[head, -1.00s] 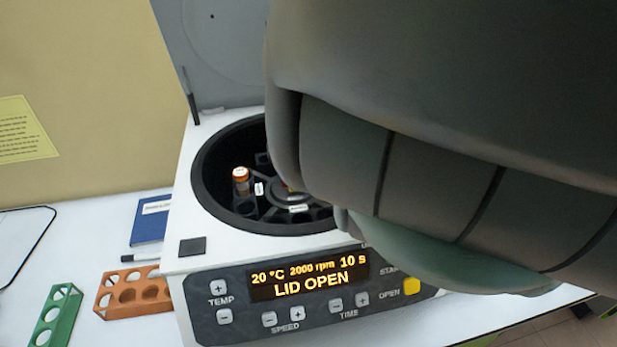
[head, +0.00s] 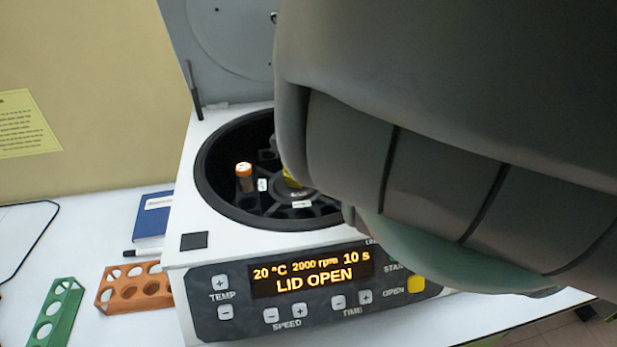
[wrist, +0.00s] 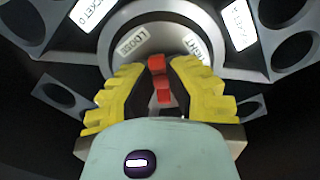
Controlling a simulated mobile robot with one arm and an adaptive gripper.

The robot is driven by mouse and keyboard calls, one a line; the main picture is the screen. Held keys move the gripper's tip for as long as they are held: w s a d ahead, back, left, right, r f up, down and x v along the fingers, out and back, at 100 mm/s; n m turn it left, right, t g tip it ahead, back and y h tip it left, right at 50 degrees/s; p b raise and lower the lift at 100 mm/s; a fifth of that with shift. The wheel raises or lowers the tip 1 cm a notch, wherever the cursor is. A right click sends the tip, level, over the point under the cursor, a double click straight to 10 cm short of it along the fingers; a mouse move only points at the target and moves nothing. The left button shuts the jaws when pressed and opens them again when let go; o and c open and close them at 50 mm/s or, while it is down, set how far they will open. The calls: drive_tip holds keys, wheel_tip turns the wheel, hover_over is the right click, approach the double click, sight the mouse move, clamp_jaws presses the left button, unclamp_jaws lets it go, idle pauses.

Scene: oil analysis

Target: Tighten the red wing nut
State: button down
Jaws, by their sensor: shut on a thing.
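The red wing nut (wrist: 158,66) sits at the centre of the centrifuge rotor in the wrist view. My gripper (wrist: 160,75) has its yellow fingers on both sides of it and is shut on it. In the head view my arm hides the nut; only a bit of a yellow finger (head: 291,178) shows over the hub. The rotor hub (wrist: 150,25) carries small labels, some partly covered by the fingers.
The open centrifuge (head: 187,205) reads LID OPEN. The raised lid (head: 228,45) is behind. Orange (head: 112,294) and green (head: 66,312) racks lie left on the table.

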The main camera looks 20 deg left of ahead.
drive_tip(key=m, duration=0.6)
drive_tip(key=shift+f+m+b, duration=0.1)
drive_tip(key=shift+m+b, duration=0.2)
drive_tip(key=shift+b, duration=0.05)
drive_tip(key=m, duration=0.5)
drive_tip(key=shift+s+a, duration=0.15)
drive_tip(key=shift+s, duration=0.05)
drive_tip(key=shift+m, duration=0.3)
drive_tip(key=c, duration=1)
unclamp_jaws()
drive_tip(key=shift+o, duration=0.2)
wheel_tip(320, 180, up, 12)
